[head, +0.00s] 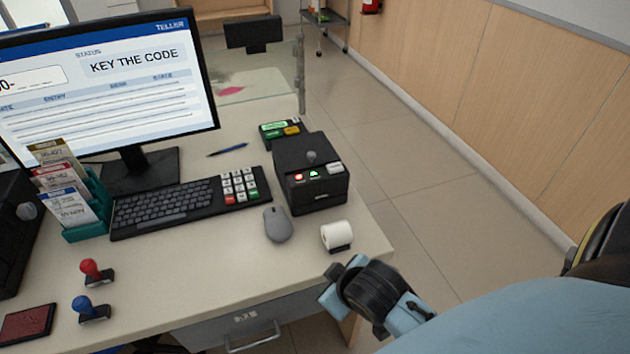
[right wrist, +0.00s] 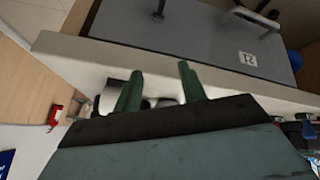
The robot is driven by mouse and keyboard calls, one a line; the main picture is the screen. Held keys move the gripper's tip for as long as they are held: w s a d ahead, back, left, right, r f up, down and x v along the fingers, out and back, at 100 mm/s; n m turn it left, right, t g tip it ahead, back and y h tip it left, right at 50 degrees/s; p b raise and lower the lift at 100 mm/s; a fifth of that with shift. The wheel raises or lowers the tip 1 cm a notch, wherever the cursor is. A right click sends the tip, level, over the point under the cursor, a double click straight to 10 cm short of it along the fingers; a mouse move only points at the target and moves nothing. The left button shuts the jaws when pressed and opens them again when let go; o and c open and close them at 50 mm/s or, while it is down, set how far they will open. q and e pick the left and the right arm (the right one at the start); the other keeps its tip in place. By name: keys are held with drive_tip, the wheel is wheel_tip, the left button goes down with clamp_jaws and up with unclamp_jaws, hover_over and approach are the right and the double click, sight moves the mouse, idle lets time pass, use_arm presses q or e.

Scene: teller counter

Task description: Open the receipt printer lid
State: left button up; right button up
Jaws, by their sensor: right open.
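The receipt printer (head: 318,196) is a black box near the right edge of the teller counter. Its lid (head: 298,149) looks shut, with a grey knob (head: 311,156) on top. Its front has a red light, a green light and a pale button (head: 335,168). My right arm reaches in from the lower right of the head view, its wrist at the counter's front right corner, short of the printer. My right gripper (right wrist: 159,72) shows two green fingers in the right wrist view, apart and with nothing held. Its fingertips are not clear in the head view. My left gripper is out of view.
A white paper roll (head: 337,236) stands in front of the printer, with a grey mouse (head: 278,225) to its left. A keyboard (head: 165,207), card terminal (head: 279,131), pen (head: 228,150) and monitor (head: 105,85) lie around. A drawer (head: 240,325) is below the counter (head: 200,265).

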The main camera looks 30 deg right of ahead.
drive_tip(key=w+a+r+n+t+y, duration=0.1)
drive_tip(key=w+r+n+t, duration=0.4)
drive_tip(key=w+r, duration=0.5)
drive_tip(key=w+a+r+n+t+y, duration=0.1)
drive_tip(key=w+r+n+t, duration=0.2)
drive_tip(key=w+r+t, duration=0.65)
drive_tip(key=a+r+n+g+y, duration=0.2)
drive_tip(key=a+r+n+y, duration=0.4)
drive_tip(key=r+n+y, duration=0.4)
drive_tip(key=n+g+h+b, duration=0.1)
drive_tip(key=n+g+h, duration=0.8)
drive_tip(key=n+g, duration=0.9)
approach(312, 154)
drive_tip(key=f+n+t, duration=0.1)
drive_tip(key=f, duration=0.1)
drive_tip(key=a+f+n, duration=0.1)
drive_tip(key=f, duration=0.2)
drive_tip(key=f+n+t+b, duration=0.1)
drive_tip(key=f, duration=0.2)
drive_tip(key=shift+w+a+t, duration=0.2)
drive_tip(key=shift+a+t, duration=0.05)
drive_tip(key=shift+t, duration=0.1)
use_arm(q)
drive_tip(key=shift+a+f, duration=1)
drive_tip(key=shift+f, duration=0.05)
